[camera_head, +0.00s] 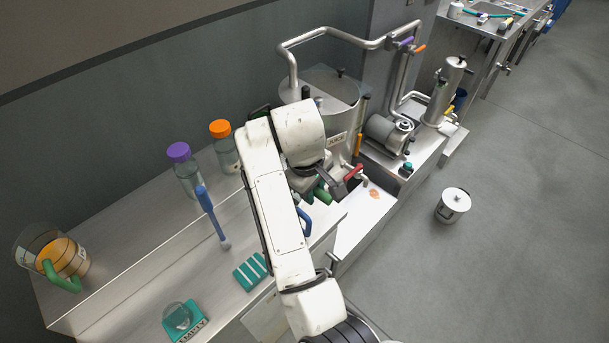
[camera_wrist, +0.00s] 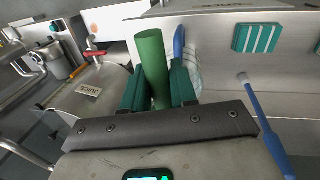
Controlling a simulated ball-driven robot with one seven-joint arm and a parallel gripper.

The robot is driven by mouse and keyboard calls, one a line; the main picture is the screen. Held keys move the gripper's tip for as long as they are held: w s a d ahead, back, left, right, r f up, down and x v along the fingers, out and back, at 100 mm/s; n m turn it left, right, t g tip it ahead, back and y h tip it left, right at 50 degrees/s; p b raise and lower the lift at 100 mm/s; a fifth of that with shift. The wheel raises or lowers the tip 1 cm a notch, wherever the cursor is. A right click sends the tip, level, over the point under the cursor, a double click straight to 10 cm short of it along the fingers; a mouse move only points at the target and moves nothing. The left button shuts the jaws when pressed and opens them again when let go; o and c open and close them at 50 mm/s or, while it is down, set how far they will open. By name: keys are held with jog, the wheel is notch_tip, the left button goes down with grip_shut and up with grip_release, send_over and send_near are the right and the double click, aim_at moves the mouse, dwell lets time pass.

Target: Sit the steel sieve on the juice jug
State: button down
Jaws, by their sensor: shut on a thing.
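My gripper (camera_wrist: 157,88) is shut on a thick green handle (camera_wrist: 152,62), which stands up between its fingers. In the head view the green handle (camera_head: 322,195) shows beside my wrist near the juice tank. No steel mesh or bowl shows, so I cannot tell for sure that this is the sieve's handle. A jug with orange liquid and a green handle (camera_head: 65,278) stands at the far left on the raised shelf, away from my gripper. A blue handle (camera_wrist: 179,48) with a pale clear body (camera_wrist: 194,72) is just behind my gripper, possibly another jug, mostly hidden.
Bottles with purple (camera_head: 178,151) and orange (camera_head: 220,128) caps stand on the shelf. A blue brush (camera_head: 212,216), a teal striped block (camera_head: 250,271) and a small glass on a teal mat (camera_head: 177,316) are on the counter. The steel tank (camera_head: 335,105) stands behind my wrist.

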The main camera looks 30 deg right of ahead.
jog(key=shift+w, duration=0.1)
dwell(0.3)
jog(key=shift+f+b, duration=0.95)
jog(key=shift+f, duration=1.75)
jog(key=shift+p, duration=1)
jog(key=shift+f+b, duration=0.4)
jog(key=shift+f, duration=1.1)
jog(key=c, duration=0.8)
grip_release()
notch_tip(320, 180, up, 10)
jog(key=s+a+p, duration=0.1)
jog(key=a, duration=0.1)
jog(key=shift+r, duration=0.25)
